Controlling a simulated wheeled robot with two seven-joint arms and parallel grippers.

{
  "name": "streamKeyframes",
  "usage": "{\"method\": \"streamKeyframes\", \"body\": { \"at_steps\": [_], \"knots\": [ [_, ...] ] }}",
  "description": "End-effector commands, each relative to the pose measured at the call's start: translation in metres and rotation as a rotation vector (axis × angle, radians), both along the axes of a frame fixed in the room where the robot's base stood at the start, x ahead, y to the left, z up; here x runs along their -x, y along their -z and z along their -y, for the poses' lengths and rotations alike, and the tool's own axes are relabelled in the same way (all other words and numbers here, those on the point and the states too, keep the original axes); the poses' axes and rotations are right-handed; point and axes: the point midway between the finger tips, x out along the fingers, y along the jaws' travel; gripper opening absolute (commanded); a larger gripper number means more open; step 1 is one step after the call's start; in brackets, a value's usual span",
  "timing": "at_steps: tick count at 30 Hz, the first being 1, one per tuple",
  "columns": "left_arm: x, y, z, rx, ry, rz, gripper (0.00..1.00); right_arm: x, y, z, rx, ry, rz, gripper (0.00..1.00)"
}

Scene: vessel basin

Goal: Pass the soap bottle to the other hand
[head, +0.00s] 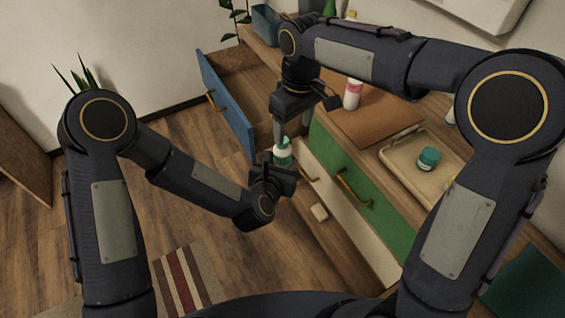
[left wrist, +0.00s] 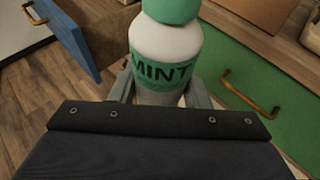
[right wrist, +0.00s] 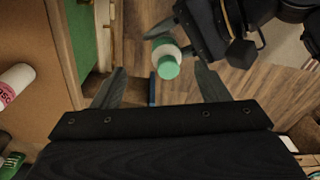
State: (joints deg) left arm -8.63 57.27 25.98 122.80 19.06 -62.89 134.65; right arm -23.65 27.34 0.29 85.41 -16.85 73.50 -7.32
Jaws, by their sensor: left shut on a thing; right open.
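The soap bottle (left wrist: 166,55) is white with a green cap and a green label reading MINT. My left gripper (left wrist: 160,95) is shut on its lower body and holds it upright, in front of the drawers. In the head view the bottle (head: 283,153) shows just above my left gripper (head: 280,168). My right gripper (head: 291,130) points down above the bottle. In the right wrist view the bottle's green cap (right wrist: 168,68) lies between the spread fingers of my right gripper (right wrist: 155,85), which is open and empty.
A blue-fronted drawer (head: 226,103) stands open at the left. The green drawer front (head: 340,165) is beside the bottle. A pink-labelled white bottle (head: 352,94) stands on the counter, and a tray (head: 395,158) holds a teal jar (head: 428,158). The floor at left is open.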

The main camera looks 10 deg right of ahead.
Motion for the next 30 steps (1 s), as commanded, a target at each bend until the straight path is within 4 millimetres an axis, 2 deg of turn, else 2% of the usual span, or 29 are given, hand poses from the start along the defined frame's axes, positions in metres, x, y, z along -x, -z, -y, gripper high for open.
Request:
{"method": "streamKeyframes", "body": {
  "at_steps": [1, 6, 9, 12, 16, 21, 24, 30],
  "knots": [
    [0.0, -0.001, 0.0, 0.001, 0.0, 0.002, 0.15, 0.012, -0.01, 0.021, -0.032, 0.05, 0.017, 0.68],
    [0.0, -0.001, 0.0, 0.001, 0.0, 0.002, 0.15, 0.073, -0.029, 0.079, -0.164, 0.241, 0.076, 0.68],
    [0.0, -0.001, 0.0, 0.001, 0.0, 0.002, 0.15, 0.114, -0.03, 0.103, -0.239, 0.361, 0.12, 0.68],
    [0.0, 0.0, 0.0, 0.001, 0.0, 0.002, 0.15, 0.153, -0.025, 0.118, -0.31, 0.478, 0.167, 0.68],
    [0.0, -0.001, 0.0, 0.001, 0.0, 0.002, 0.15, 0.195, -0.011, 0.126, -0.384, 0.611, 0.223, 0.68],
    [0.0, -0.001, 0.0, 0.0, 0.0, 0.001, 0.15, 0.226, 0.006, 0.125, -0.444, 0.723, 0.274, 0.68],
    [0.0, -0.001, 0.0, 0.0, 0.0, 0.001, 0.15, 0.234, 0.013, 0.124, -0.46, 0.755, 0.29, 0.68],
    [0.0, -0.001, 0.0, 0.0, 0.0, 0.001, 0.15, 0.237, 0.015, 0.123, -0.467, 0.768, 0.295, 0.68]
  ]
}}
